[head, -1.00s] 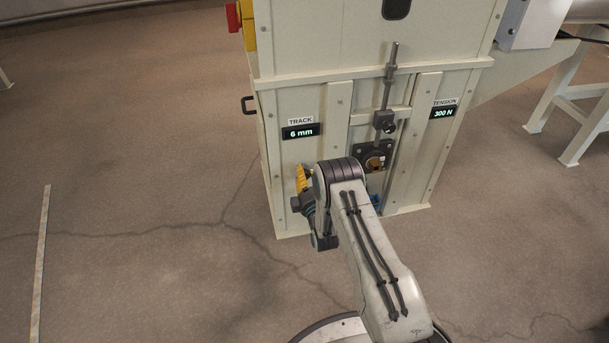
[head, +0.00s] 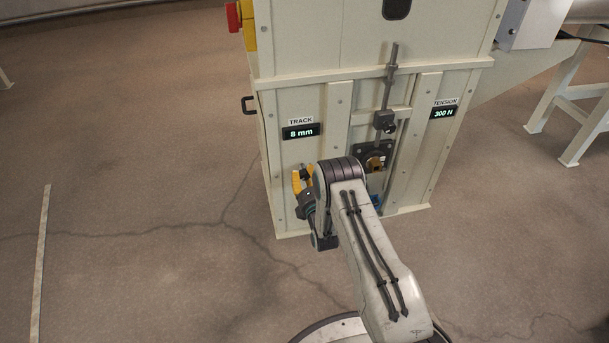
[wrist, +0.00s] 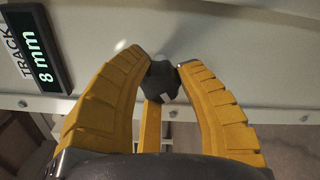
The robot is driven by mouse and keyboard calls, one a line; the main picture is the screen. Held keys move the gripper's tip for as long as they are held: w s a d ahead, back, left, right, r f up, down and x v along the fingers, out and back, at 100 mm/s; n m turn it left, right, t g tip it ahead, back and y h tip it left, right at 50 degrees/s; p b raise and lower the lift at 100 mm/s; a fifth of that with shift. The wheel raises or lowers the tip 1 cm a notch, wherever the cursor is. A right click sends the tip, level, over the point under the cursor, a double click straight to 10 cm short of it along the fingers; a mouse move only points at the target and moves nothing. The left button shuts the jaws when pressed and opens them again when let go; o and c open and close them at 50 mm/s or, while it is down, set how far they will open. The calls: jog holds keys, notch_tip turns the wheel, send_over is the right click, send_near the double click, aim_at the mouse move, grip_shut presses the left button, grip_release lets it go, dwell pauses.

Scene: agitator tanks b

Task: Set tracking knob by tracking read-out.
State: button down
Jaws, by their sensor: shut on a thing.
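The tracking read-out (head: 301,132) on the cream machine panel shows 8 mm under a TRACK label; it also shows in the wrist view (wrist: 40,72). The tracking knob (wrist: 162,80) is dark and lobed, with a small white mark, in the wrist view. My gripper (wrist: 163,66) has yellow fingers closed on the knob from both sides, with the fingertips at its upper edges. In the head view my gripper (head: 304,178) is below the read-out at the panel's lower left, and the knob is mostly hidden there.
A TENSION read-out (head: 443,112) shows 300 N on the right. A vertical threaded rod (head: 389,80) and a dark bracket with a brass part (head: 375,160) are right of my wrist. The floor on the left is clear.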

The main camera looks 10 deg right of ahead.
jog(key=shift+d+n, duration=0.2)
jog(key=shift+n, duration=1.3)
jog(key=shift+r, duration=0.1)
jog(key=c, duration=0.8)
grip_release()
jog(key=shift+s+a, duration=0.1)
jog(key=shift+s, duration=0.35)
jog(key=s, duration=1.1)
